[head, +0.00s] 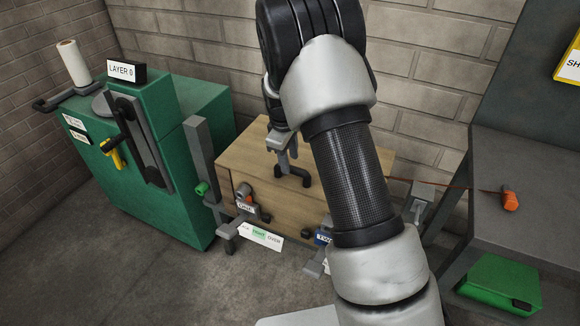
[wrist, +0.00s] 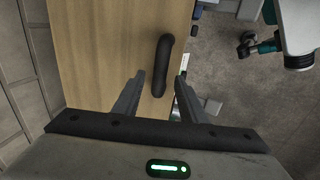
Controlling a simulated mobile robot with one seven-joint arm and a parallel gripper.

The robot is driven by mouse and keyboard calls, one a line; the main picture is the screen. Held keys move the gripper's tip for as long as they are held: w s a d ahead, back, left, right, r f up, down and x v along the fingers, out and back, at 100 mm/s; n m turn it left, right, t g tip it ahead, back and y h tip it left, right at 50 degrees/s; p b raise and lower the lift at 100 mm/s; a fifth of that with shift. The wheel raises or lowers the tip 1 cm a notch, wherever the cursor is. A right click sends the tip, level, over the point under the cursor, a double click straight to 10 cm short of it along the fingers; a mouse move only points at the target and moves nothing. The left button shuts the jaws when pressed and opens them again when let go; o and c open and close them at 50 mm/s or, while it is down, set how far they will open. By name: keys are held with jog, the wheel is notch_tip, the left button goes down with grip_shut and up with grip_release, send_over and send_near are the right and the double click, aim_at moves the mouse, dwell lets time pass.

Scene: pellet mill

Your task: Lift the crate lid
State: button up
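The wooden crate (head: 275,203) stands by the back wall, its lid (head: 247,152) lying flat and level on top. A black bar handle (head: 294,177) is fixed to the lid; it also shows in the wrist view (wrist: 162,65). My gripper (head: 284,153) is over the lid, close to the handle. In the wrist view my gripper (wrist: 161,76) is open, with the handle showing between and beyond its fingertips. I cannot tell whether the fingers reach down around the handle. My arm hides the right part of the lid and crate.
A green machine (head: 140,160) with a grey post beside it stands left of the crate. A grey bench (head: 515,190) stands to the right, with an orange item (head: 510,201) on it and a green box (head: 500,284) below. Latch-like parts and labels line the crate's front.

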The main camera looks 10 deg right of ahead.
aim_at(291, 167)
jog(key=shift+w+d+f, duration=0.1)
jog(key=shift+w+f, duration=0.05)
jog(key=shift+f, duration=0.6)
jog(key=shift+w+d+f, duration=0.1)
jog(key=shift+f, duration=0.65)
jog(key=shift+c, duration=0.3)
grip_shut()
